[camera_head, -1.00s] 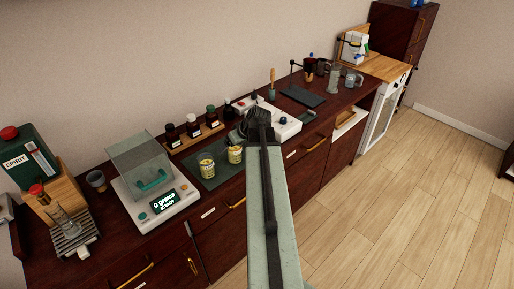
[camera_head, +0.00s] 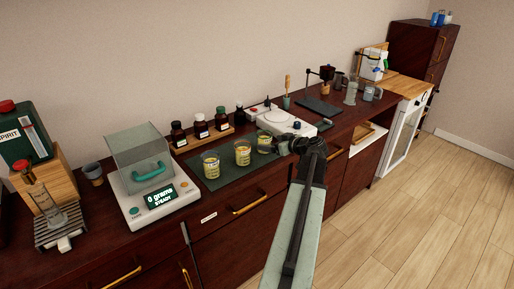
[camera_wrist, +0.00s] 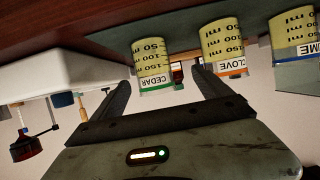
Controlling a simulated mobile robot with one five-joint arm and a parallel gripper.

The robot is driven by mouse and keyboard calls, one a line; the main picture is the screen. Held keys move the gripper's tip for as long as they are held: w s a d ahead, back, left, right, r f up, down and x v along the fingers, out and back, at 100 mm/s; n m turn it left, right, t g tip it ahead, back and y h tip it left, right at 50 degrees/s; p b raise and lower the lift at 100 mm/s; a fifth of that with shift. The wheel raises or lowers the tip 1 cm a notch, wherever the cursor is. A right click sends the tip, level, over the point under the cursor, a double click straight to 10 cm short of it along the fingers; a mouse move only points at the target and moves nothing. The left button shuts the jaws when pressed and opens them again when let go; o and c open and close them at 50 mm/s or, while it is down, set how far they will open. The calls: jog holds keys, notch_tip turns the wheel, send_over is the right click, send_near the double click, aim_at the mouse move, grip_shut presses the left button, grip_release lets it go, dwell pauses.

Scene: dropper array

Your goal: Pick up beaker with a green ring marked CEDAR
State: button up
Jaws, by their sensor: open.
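The beaker with a green ring marked CEDAR (camera_wrist: 153,62) shows upside down in the wrist view, holding yellowish contents. It seems to be the rightmost beaker (camera_head: 264,143) in the head view, where its label is unreadable. Beside it stand the CLOVE beaker with an orange ring (camera_wrist: 224,45) and a blue-ringed beaker (camera_wrist: 297,42) whose label is cut off. My gripper (camera_head: 284,145) is open and empty, just right of the CEDAR beaker. In the wrist view its fingers (camera_wrist: 161,78) appear on either side of that beaker, with no visible contact.
The beakers stand on a dark mat (camera_head: 212,184). A balance (camera_head: 149,195) stands left, and a wooden rack of dark bottles (camera_head: 205,137) behind. The mat's front strip is clear.

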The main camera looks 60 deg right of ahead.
aim_at(260, 133)
jog(key=shift+w+d+f+b, duration=0.45)
jog(key=shift+w+d+f, duration=0.1)
jog(key=shift+w+d, duration=0.1)
jog(key=x, duration=0.2)
jog(key=b+x, duration=0.1)
jog(key=x, duration=0.2)
jog(key=shift+w+d+r, duration=0.25)
jog(key=shift+w, duration=0.1)
grip_shut()
jog(key=shift+r, duration=0.1)
notch_tip(260, 133, up, 4)
jog(key=p, duration=0.3)
jog(key=shift+p, duration=0.3)
jog(key=shift+s+a+f, duration=0.15)
jog(key=shift+s+f, duration=0.05)
jog(key=shift+s, duration=0.15)
jog(key=s+a+r+p, duration=0.1)
jog(key=s+a, duration=0.3)
jog(key=s, duration=1)
jog(key=shift+s, duration=0.35)
jog(key=shift+a+r, duration=0.15)
jog(key=shift+a, duration=0.05)
